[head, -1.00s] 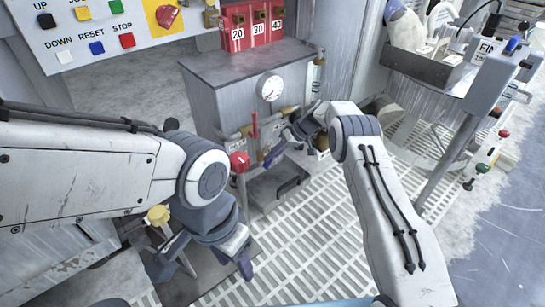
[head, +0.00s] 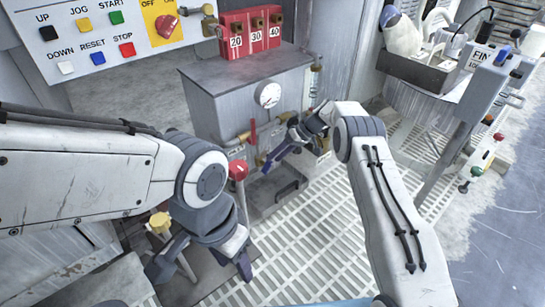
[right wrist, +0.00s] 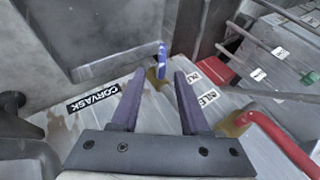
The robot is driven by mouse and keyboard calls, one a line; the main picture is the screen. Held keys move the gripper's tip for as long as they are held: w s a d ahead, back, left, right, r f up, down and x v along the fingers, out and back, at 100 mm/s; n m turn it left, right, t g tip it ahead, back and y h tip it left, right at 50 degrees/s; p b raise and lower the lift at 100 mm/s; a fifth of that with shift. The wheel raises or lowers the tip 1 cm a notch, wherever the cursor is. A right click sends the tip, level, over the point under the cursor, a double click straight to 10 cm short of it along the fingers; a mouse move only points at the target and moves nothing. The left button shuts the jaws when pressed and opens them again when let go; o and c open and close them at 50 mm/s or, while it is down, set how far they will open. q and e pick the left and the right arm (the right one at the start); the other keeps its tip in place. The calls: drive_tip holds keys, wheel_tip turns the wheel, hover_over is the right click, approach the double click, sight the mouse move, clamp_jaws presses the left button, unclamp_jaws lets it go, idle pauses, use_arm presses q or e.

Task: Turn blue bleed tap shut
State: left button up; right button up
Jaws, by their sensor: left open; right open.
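The blue bleed tap (right wrist: 162,56) shows in the right wrist view as a short upright blue handle on a brass body, just beyond my right fingertips. My right gripper (right wrist: 161,73) is open and empty, with the tap ahead of the gap between its fingers; I see no contact. In the head view my right gripper (head: 285,152) is low in front of the grey tank (head: 215,100), and I cannot make out the blue tap there. My left gripper (head: 204,268) is open and empty at the lower left, pointing down over the floor.
A red lever (right wrist: 282,142) on a brass valve is close to the right finger; it also shows in the head view (head: 253,132). A red knob (head: 238,170) on a post stands between the arms. A yellow knob (head: 159,221) is beside my left gripper.

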drive_tip(key=p+v, duration=0.3)
drive_tip(key=v, duration=0.4)
